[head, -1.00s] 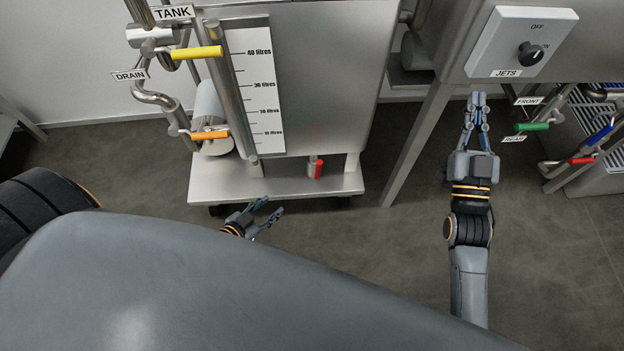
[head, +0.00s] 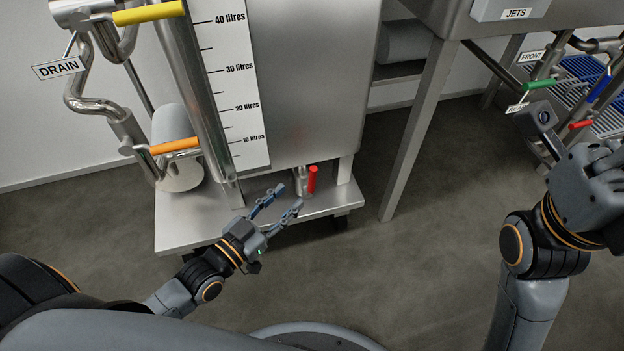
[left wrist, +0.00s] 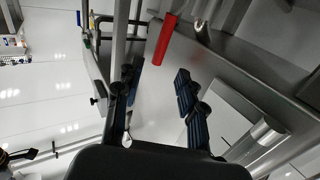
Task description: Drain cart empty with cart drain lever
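The cart (head: 310,80) is a steel tank on a low wheeled base, with a litre scale (head: 232,85) on its front. A red lever (head: 312,179), which looks like the cart drain lever, stands upright on a short pipe under the tank. It also shows in the left wrist view (left wrist: 166,38). My left gripper (head: 286,198) is open and empty, just in front and to the left of the red lever, apart from it. In the left wrist view its fingers (left wrist: 160,82) are spread, with the lever beyond them.
A yellow lever (head: 150,12) and an orange lever (head: 175,145) sit on pipes at the left, by the DRAIN label (head: 59,68). A steel table leg (head: 420,130) stands right of the cart. Green (head: 538,84) and red (head: 580,125) handles are farther right.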

